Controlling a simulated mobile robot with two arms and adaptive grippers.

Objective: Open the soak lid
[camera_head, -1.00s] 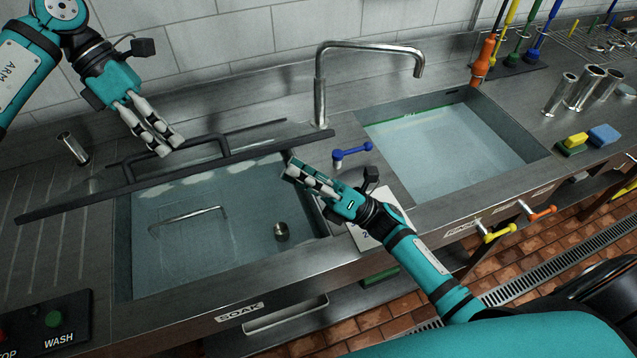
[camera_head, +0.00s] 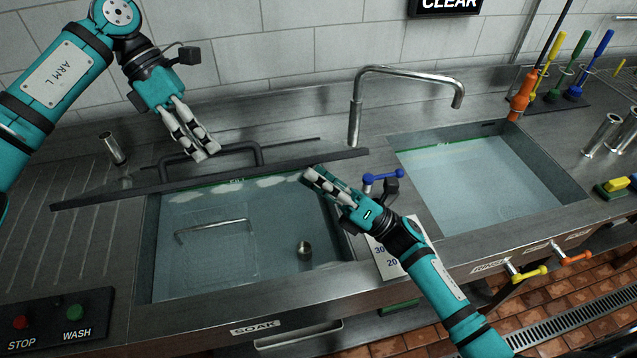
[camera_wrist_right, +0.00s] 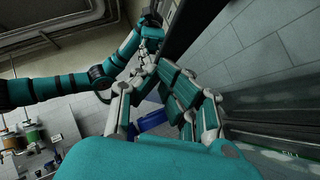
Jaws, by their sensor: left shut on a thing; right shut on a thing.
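The soak lid (camera_head: 120,188) is a dark-framed panel seen nearly edge-on, tilted up above the back of the soak sink (camera_head: 147,270). Its black bar handle (camera_head: 258,157) stands out on the upper side. My left gripper (camera_head: 203,150) is shut on the handle; its fingers hide part of the bar. My right gripper (camera_head: 310,177) is shut at the lid's lower edge, towards its right end; the exact contact is hard to see. In the right wrist view my right gripper's fingers (camera_wrist_right: 165,112) show large, with a dark edge beyond them.
The soak sink holds water, with a bent metal handle shape and a round drain piece. The rinse sink (camera_head: 560,200) is further right. A metal cup (camera_head: 112,148) stands back left.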

